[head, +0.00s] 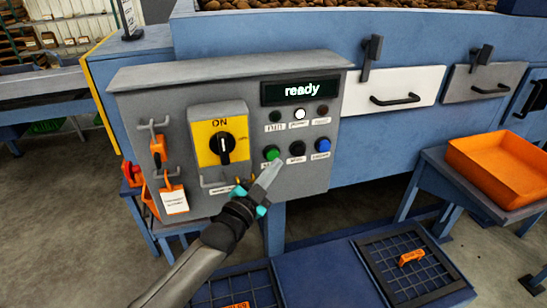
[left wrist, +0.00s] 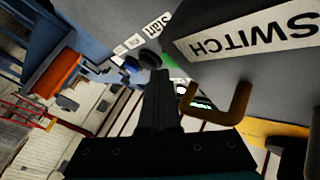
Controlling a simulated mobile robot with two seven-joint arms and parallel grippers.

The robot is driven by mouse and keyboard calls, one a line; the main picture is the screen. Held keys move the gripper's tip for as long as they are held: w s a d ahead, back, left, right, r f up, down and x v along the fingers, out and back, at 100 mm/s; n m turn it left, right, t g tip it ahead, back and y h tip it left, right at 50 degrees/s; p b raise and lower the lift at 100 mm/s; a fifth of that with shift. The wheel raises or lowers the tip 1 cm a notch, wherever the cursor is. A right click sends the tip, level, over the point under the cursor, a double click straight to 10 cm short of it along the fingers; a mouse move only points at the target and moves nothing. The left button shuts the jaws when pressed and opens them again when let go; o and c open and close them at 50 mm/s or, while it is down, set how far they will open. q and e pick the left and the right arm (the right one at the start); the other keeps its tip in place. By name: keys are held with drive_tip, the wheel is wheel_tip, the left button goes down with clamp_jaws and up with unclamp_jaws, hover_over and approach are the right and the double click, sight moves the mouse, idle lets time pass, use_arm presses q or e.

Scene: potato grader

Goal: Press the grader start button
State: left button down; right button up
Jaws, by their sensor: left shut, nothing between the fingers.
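The grey control panel (head: 245,100) has a row of push buttons. The green start button (head: 272,152) is at the left of the row, beside a black button (head: 297,148) and a blue button (head: 323,145). My left gripper (head: 268,174) is shut and empty, its tips just below the green button; I cannot tell if they touch it. My right gripper is not in view.
The display (head: 301,91) reads "ready", and a white lamp (head: 299,113) is lit. A yellow rotary switch (head: 208,134) stands left of the buttons. A bracket handle (left wrist: 238,103) juts out close beside the fingers. An orange tray (head: 500,165) sits at right.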

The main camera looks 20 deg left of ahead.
use_arm(q)
drive_tip(key=shift+w+a+r, duration=0.35)
drive_tip(key=shift+a+r, duration=0.05)
drive_tip(key=shift+a, duration=0.2)
drive_tip(key=shift+f, duration=0.1)
drive_tip(key=shift+s+p, duration=0.1)
drive_tip(key=shift+p, duration=0.2)
drive_tip(key=s+d+p, duration=0.2)
drive_tip(key=s+p, duration=0.1)
drive_tip(key=shift+s+d+f, duration=0.1)
drive_tip(key=shift+d+f, duration=0.2)
drive_tip(key=shift+d, duration=0.1)
idle(0.5)
